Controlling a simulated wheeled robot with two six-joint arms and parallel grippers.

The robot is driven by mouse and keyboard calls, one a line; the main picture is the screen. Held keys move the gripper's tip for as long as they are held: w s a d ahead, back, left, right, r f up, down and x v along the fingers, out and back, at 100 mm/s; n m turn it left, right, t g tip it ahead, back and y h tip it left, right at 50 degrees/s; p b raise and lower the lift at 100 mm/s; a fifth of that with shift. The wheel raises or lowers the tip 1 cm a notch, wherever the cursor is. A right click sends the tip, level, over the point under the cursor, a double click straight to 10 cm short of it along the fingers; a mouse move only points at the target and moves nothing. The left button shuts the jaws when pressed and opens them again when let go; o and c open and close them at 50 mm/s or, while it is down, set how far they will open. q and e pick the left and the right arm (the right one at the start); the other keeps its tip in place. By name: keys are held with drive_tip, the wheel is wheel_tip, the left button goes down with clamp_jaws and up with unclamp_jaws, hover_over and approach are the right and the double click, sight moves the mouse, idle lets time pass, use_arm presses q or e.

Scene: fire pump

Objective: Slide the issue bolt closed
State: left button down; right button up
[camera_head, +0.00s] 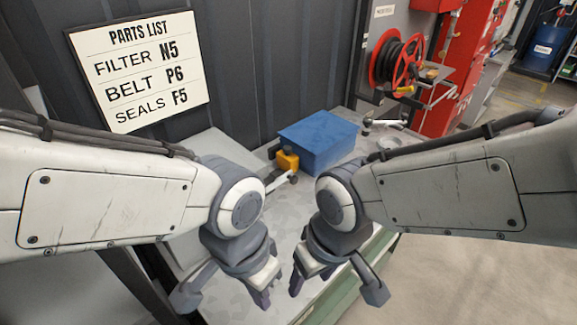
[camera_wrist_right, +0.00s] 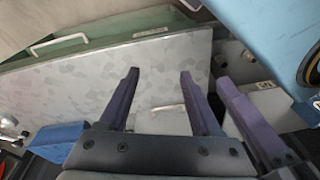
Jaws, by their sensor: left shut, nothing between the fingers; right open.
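I cannot pick out the issue bolt with certainty. A short light bar with a dark round knob (camera_head: 293,179) lies beside a yellow block (camera_head: 287,161) on the worktop, in front of the blue box; I cannot tell whether it is the bolt. My left gripper (camera_head: 264,297) is shut and empty, pointing down over the worktop. My right gripper (camera_head: 310,280) is to its right, also pointing down, open and empty. In the right wrist view its two purple fingers (camera_wrist_right: 158,76) stand apart with bare worktop beyond them.
The grey speckled worktop (camera_head: 228,295) has a green front (camera_head: 340,288). A blue box (camera_head: 318,142) stands at its back. A parts list sign (camera_head: 140,70) hangs on the dark wall. A red hose reel (camera_head: 397,62) is at the back right. My arms hide part of the worktop.

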drive_tip(key=w+a+f+m+t+y+b, duration=0.1)
drive_tip(key=w+a+f+m+t, duration=0.15)
drive_tip(key=w, duration=0.45)
drive_tip(key=w+a+f+m+t+y, duration=0.1)
drive_tip(key=w+f+m+t, duration=0.15)
drive_tip(key=w, duration=0.55)
drive_tip(key=w+a+f+m+t+y+b, duration=0.1)
drive_tip(key=w+f+m+t, duration=0.1)
drive_tip(key=w+f+m, duration=0.35)
drive_tip(key=m+t+y+b, duration=0.2)
drive_tip(key=m+t, duration=0.7)
approach(290, 174)
drive_tip(key=p+x, duration=0.3)
drive_tip(key=x, duration=0.7)
drive_tip(key=shift+w+f, duration=0.2)
drive_tip(key=shift+w, duration=0.05)
clamp_jaws()
